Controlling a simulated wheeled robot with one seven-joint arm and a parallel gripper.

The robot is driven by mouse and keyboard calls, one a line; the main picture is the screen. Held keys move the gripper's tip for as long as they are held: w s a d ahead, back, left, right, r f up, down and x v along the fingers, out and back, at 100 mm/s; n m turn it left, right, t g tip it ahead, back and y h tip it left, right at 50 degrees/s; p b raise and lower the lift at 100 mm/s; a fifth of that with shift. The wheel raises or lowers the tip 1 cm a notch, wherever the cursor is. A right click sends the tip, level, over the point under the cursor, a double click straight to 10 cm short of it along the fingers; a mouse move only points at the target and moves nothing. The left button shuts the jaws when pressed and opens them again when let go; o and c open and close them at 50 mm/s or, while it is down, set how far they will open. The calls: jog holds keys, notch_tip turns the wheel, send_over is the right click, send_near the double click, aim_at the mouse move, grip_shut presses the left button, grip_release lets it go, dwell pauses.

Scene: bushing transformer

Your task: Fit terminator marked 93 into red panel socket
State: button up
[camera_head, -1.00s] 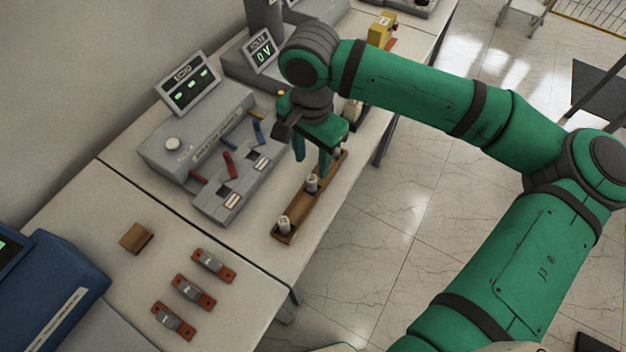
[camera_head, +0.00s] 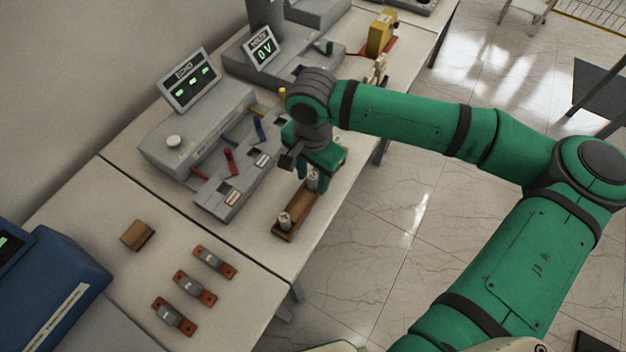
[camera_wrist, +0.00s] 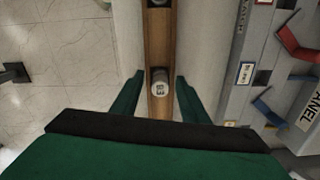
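The wooden rack (camera_head: 297,215) holds pale cylindrical terminators upright, one near its front end (camera_head: 284,221) and one under my gripper (camera_head: 308,177). In the wrist view the cap of the terminator between my fingers (camera_wrist: 161,88) carries a number that looks like 93. My gripper (camera_wrist: 160,90) is open, with one green finger on each side of that terminator; whether they touch it cannot be told. The grey panel (camera_head: 210,205) has dark square sockets; one (camera_head: 224,188) lies near a red lever (camera_head: 228,162) and a red-edged label (camera_head: 232,198).
Several brown-and-grey clamps (camera_head: 194,288) and a small brown block (camera_head: 137,235) lie on the near table. Readout displays (camera_head: 188,78) stand behind. The table edge runs close to the rack's right side.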

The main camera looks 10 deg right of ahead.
aim_at(313, 176)
grip_shut()
jog(key=shift+r, duration=0.5)
notch_tip(313, 176, up, 2)
jog(key=shift+r, duration=0.2)
jog(key=s+d+r, duration=0.3)
jog(key=s+r, duration=0.6)
jog(key=s, duration=0.4)
jog(key=shift+s+r, duration=0.3)
